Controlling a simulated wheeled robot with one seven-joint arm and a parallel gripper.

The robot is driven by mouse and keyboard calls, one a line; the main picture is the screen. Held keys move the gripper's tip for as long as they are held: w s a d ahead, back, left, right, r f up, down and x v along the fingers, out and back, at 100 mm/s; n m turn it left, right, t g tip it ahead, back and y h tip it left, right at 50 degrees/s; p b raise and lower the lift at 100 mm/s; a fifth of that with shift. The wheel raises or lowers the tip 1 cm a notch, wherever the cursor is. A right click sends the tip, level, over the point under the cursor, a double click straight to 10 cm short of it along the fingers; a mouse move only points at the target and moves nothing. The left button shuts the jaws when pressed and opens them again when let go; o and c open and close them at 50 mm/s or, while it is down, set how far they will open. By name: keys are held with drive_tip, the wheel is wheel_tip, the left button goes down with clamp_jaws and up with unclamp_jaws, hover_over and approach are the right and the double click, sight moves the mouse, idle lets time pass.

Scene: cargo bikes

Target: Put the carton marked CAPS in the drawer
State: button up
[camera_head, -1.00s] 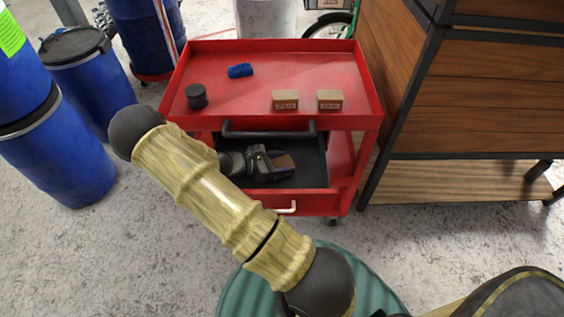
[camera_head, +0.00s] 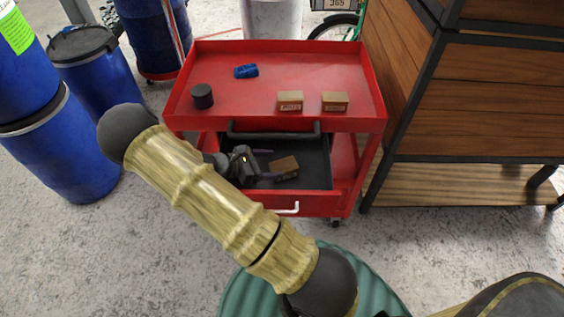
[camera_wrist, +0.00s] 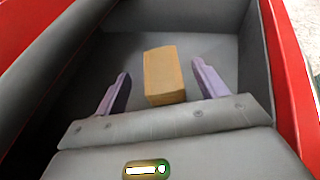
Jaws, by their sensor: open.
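A small brown carton (camera_head: 285,166) lies in the open drawer (camera_head: 318,172) of the red cart, on its dark floor. In the wrist view the carton (camera_wrist: 163,75) lies between and just beyond the two purple fingers, with a gap on each side. No marking can be read on it. My gripper (camera_head: 266,165) is open and empty, inside the drawer to the left of the carton. It also shows in the wrist view (camera_wrist: 160,92). Part of the drawer is hidden behind my arm.
On the red cart top (camera_head: 225,90) stand two other cartons, a left one (camera_head: 290,101) and a right one (camera_head: 335,102), a dark cylinder (camera_head: 202,97) and a blue item (camera_head: 246,71). A wooden cabinet (camera_head: 480,95) stands right; blue barrels (camera_head: 75,150) stand left.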

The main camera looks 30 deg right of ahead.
drive_tip(key=v, duration=0.6)
drive_tip(key=shift+a, duration=0.1)
idle(1.1)
